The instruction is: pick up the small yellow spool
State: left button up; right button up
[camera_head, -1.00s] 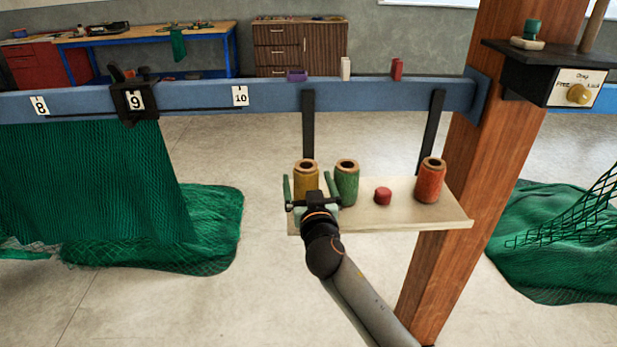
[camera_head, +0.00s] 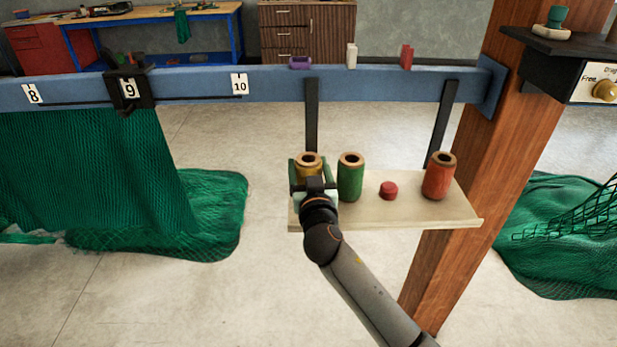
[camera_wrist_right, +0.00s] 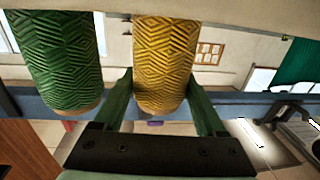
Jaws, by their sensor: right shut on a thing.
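The small yellow spool (camera_head: 308,163) stands upright at the left end of the pale shelf (camera_head: 420,211). My right gripper (camera_head: 308,172) is shut on it, one green finger on each side. In the right wrist view the yellow spool (camera_wrist_right: 164,62) shows between the two fingers (camera_wrist_right: 164,103). The gripper body hides the spool's lower part in the head view, so I cannot tell whether it touches the shelf. My left gripper is not in view.
A green spool (camera_head: 350,178) stands close to the right of the yellow one. A red cap-like piece (camera_head: 388,190) and an orange-red spool (camera_head: 439,177) are farther right. A wooden post (camera_head: 470,170) rises at the shelf's right end. A blue beam (camera_head: 200,88) runs behind.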

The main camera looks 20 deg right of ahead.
jog(key=c, duration=0.7)
jog(key=shift+c, duration=0.6)
jog(key=shift+r, duration=0.15)
